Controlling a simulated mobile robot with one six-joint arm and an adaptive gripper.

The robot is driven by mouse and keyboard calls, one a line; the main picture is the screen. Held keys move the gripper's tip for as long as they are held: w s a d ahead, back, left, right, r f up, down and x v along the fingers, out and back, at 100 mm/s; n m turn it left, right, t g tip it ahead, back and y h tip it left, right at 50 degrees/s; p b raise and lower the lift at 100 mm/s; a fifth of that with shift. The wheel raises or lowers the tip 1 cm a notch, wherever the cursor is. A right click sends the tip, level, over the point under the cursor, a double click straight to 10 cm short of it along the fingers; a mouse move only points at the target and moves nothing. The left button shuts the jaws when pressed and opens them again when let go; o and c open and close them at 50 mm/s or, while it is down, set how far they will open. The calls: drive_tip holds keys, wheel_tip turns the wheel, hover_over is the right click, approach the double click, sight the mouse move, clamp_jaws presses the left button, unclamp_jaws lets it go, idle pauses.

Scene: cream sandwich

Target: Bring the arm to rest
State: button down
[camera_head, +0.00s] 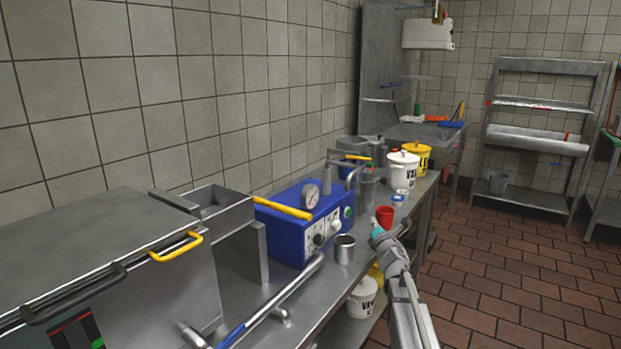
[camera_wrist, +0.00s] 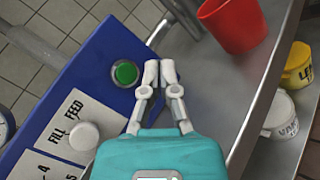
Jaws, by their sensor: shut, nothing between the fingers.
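My gripper (camera_wrist: 160,75) is shut and empty, its fingertips together in the wrist view. It hangs over the steel counter beside the blue machine (camera_wrist: 98,75), close to the round green button (camera_wrist: 125,73) on the machine's panel. In the head view my gripper (camera_head: 375,222) is at the counter's right edge, just below the red cup (camera_head: 385,216) in the picture. The red cup also shows in the wrist view (camera_wrist: 237,22), apart from the fingers.
A steel cup (camera_head: 344,249) stands on the counter (camera_head: 335,285) in front of the machine. White (camera_head: 402,171) and yellow (camera_head: 422,152) buckets stand farther back. More buckets sit on the lower shelf. A steel rack (camera_head: 537,135) stands at the back right. The tiled floor (camera_head: 500,270) is clear.

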drive_tip(key=s+d+f+m+g+h, duration=0.3)
drive_tip(key=s+f+m+g+h, duration=0.5)
drive_tip(key=s+f+m, duration=0.95)
drive_tip(key=s+a+f+m+g+y+p, duration=0.1)
drive_tip(key=s+a+m+g+y, duration=0.35)
drive_tip(key=s, duration=0.65)
drive_tip(key=s+a+f+m+g+y, duration=0.1)
drive_tip(key=s+a+m+g+y, duration=0.1)
drive_tip(key=s+a+m+g, duration=0.65)
drive_tip(key=s+d+r+n+t+p, duration=0.1)
drive_tip(key=d+r+n+p, duration=0.1)
drive_tip(key=r+p, duration=2.6)
drive_tip(key=shift+s+d+r+t+p, duration=0.2)
drive_tip(key=shift+d+r+t+p, duration=0.15)
drive_tip(key=shift+d+p, duration=0.2)
